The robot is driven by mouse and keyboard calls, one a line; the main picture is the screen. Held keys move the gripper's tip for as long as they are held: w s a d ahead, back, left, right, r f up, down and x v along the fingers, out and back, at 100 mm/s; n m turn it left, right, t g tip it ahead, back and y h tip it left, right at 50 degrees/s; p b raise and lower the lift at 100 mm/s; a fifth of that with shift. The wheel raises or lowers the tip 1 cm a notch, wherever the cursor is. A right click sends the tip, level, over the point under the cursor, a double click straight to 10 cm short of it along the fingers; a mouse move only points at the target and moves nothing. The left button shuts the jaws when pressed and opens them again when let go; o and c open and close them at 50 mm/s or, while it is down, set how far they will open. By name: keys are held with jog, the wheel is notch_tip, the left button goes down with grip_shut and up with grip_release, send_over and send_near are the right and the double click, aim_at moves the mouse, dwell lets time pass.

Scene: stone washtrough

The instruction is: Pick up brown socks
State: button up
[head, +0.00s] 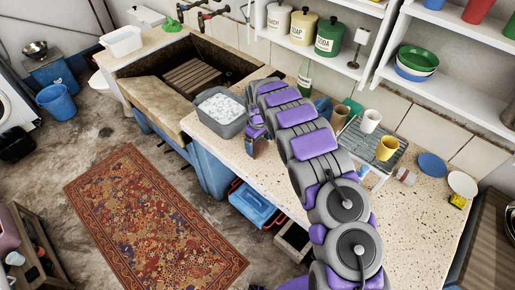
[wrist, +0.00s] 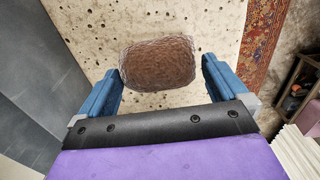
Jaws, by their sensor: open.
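The brown socks (wrist: 158,62) show in the wrist view as a rounded, textured brown bundle on the pale speckled countertop (wrist: 150,20). My gripper (wrist: 159,66) is open, with one blue finger on the left of the bundle and one on the right. In the head view my gripper (head: 256,146) is low over the counter's front edge, right of the grey tub. I cannot clearly make out the socks there.
The grey tub (head: 222,124) with whitish contents stands close to my gripper, beside the stone trough (head: 160,104). A drying rack (head: 356,141) with cups is to the right. Blue crates (head: 253,203) are under the counter. A patterned rug (head: 150,220) lies on the floor.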

aim_at(259, 143)
notch_tip(259, 143, down, 3)
jog(key=shift+f+b, duration=0.15)
jog(key=shift+b, duration=0.15)
jog(key=c, duration=0.8)
